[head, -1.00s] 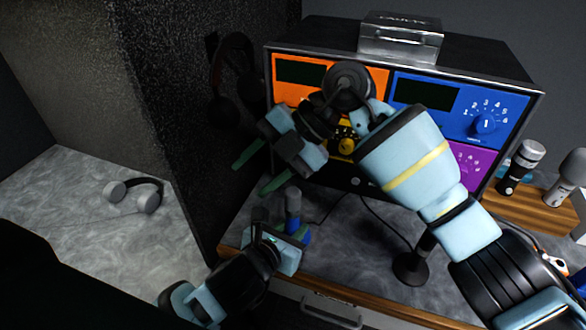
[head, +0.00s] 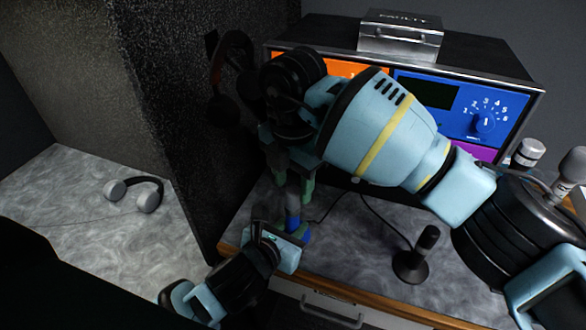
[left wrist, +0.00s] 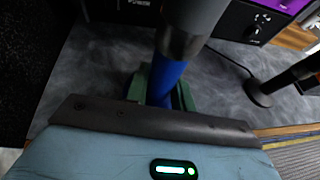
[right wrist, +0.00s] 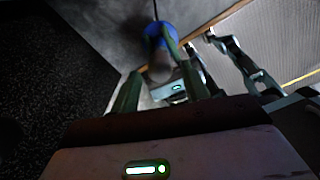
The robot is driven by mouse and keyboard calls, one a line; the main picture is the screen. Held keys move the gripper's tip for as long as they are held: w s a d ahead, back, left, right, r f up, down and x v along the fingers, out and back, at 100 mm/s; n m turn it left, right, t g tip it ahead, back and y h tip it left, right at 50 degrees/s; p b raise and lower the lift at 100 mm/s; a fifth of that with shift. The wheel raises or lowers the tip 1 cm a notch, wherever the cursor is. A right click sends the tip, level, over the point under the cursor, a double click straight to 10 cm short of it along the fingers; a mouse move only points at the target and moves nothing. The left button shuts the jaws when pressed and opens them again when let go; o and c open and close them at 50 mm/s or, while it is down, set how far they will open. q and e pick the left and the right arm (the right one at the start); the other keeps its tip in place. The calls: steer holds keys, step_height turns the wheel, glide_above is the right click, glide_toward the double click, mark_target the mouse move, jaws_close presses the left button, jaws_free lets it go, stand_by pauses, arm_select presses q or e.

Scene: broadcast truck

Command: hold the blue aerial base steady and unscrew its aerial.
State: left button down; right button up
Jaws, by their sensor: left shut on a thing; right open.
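The blue aerial base (head: 304,234) stands on the worktop near its front edge. My left gripper (head: 290,238) is shut on the base from the front; its green fingers flank the blue base (left wrist: 163,82) in the left wrist view. The grey aerial (head: 292,203) rises from the base, and the left wrist view shows it (left wrist: 190,25) close up. My right gripper (head: 293,186) is open and points down from above, its fingers around the aerial's top. In the right wrist view the aerial's blurred tip (right wrist: 160,72) lies between the open fingers, with the blue base (right wrist: 158,32) beyond.
A rack unit (head: 450,97) with coloured panels stands behind, a metal case (head: 400,42) on top. A black desk microphone (head: 412,262) stands right of the base. A dark partition (head: 175,120) is close on the left; headphones (head: 146,200) lie beyond it. Cables run behind the base.

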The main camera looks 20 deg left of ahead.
mark_target(293, 200)
steer(key=shift+f, duration=2.6)
